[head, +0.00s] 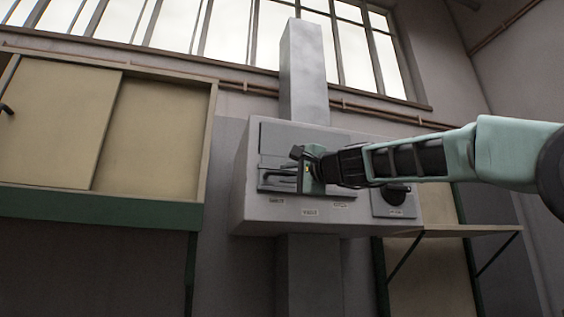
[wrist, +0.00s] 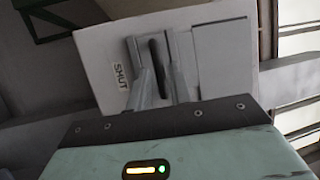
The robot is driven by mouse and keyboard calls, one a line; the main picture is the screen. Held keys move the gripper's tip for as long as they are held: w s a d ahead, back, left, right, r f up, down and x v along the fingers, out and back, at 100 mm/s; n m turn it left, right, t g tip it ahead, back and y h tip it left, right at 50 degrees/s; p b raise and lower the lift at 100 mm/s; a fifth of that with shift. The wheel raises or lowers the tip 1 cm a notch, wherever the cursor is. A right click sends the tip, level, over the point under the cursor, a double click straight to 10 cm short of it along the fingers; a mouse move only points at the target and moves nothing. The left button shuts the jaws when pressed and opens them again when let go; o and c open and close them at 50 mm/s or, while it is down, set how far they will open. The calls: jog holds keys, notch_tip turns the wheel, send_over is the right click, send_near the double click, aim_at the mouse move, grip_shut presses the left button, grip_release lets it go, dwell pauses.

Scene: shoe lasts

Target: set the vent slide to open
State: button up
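The vent control is a grey wall box (head: 240,195) with a slide panel on its front and small labels below. My gripper (head: 280,177) is at the left part of this panel, its fingers reaching in close to the face. In the wrist view my two grey fingers (wrist: 152,65) stand apart, one on each side of a dark upright bar (wrist: 157,52), which may be the slide's handle or its slot. A label reading SHUT (wrist: 120,75) is beside the left finger. Contact with the bar cannot be told. The gripper hides part of the slide's track in the head view.
A dark round knob (head: 396,194) sits on a separate plate at the box's right, below my arm. A cream sliding cabinet (head: 60,120) is at the left. A bracketed shelf (head: 465,231) is at the lower right. A duct (head: 303,75) rises above the box.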

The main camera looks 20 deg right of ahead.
jog(key=shift+p+x, duration=0.65)
jog(key=shift+x, duration=0.8)
grip_shut()
jog(key=shift+d, duration=0.1)
jog(key=shift+d+f+b, duration=0.1)
jog(key=shift+d+b, duration=0.2)
jog(key=shift+d, duration=0.1)
jog(key=d+b, duration=0.3)
jog(key=d, duration=1.5)
jog(key=shift+d, duration=0.2)
